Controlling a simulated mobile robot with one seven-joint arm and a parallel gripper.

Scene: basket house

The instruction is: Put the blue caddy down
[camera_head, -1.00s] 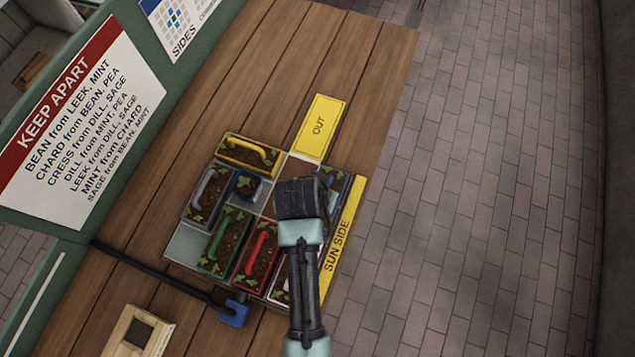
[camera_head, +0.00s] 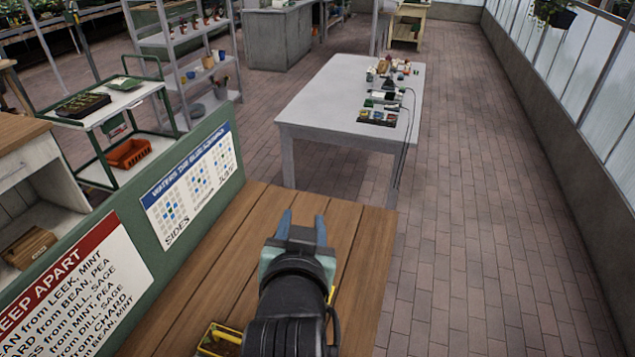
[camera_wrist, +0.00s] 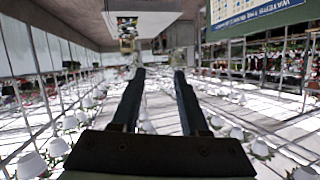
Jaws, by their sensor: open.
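My gripper (camera_head: 302,228) is raised over the wooden bench (camera_head: 237,237) in the head view, its two blue fingers apart with nothing between them. In the wrist view my gripper (camera_wrist: 160,90) also shows open and empty, facing out into the greenhouse. The blue caddy cannot be made out in either current view. Only a corner of a caddy with a yellow handle (camera_head: 222,335) shows at the bottom of the head view. My arm and the frame edge hide the rest of the tray area.
A green board along the bench's left side bears a "KEEP APART" sign (camera_head: 75,290) and a grid chart (camera_head: 190,187). A grey table (camera_head: 335,95) with small items stands beyond the bench. A green cart (camera_head: 110,105) is at left. Brick floor at right is clear.

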